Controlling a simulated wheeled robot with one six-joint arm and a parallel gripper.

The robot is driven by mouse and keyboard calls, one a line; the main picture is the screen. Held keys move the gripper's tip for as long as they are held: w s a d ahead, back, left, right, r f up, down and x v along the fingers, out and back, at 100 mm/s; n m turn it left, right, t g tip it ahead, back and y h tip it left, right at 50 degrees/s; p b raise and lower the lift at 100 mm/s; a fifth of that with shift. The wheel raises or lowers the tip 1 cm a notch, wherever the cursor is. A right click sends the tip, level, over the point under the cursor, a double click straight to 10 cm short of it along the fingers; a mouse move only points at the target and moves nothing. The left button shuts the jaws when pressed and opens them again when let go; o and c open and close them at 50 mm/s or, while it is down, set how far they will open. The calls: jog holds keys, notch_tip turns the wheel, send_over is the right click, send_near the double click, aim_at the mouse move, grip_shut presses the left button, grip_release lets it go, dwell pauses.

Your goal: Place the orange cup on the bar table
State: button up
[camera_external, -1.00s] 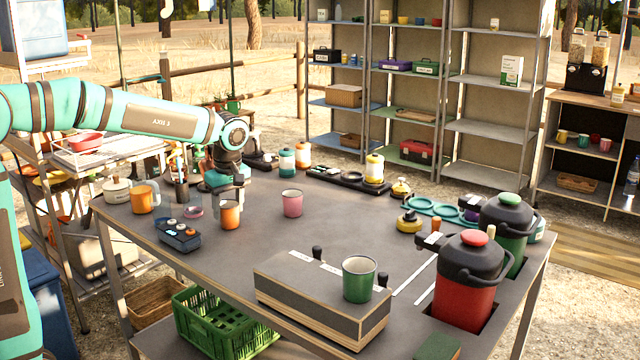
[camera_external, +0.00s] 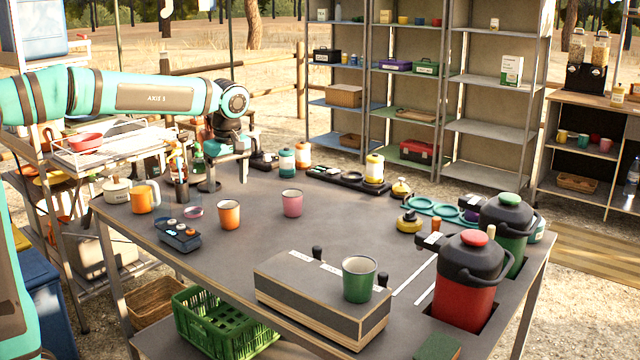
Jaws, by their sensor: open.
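An orange cup (camera_external: 229,215) stands upright on the grey table (camera_external: 330,225), left of a pink cup (camera_external: 292,204). My gripper (camera_external: 227,178) is open and empty, above and behind the orange cup and apart from it. An orange mug (camera_external: 143,197) with a handle stands further left on the same table. Which surface is the bar table is not labelled; the grey table is the large one in front of me.
A green cup (camera_external: 358,279) stands on a raised box (camera_external: 305,300) at the front. Red (camera_external: 466,295) and green (camera_external: 508,225) dispensers stand at the right. The table's middle is clear.

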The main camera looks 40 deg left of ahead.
jog(key=shift+d+r, duration=0.15)
jog(key=shift+r, duration=0.9)
jog(key=shift+d+r, duration=0.1)
jog(key=shift+r, duration=0.9)
jog(key=s+a+r+m+t, duration=0.1)
jog(key=s+r+m+t, duration=0.3)
jog(key=s, duration=0.5)
jog(key=s+a+r+m+t+h, duration=0.1)
jog(key=s+a+r+m+t, duration=0.1)
jog(key=s+m+t, duration=0.4)
jog(key=s+a+r+m+t, duration=0.1)
jog(key=s+r+m+t, duration=0.4)
jog(key=s, duration=0.6)
jog(key=shift+s+a+r+m+t, duration=0.2)
jog(key=shift+s+r+m+t, duration=0.3)
jog(key=shift+t, duration=0.6)
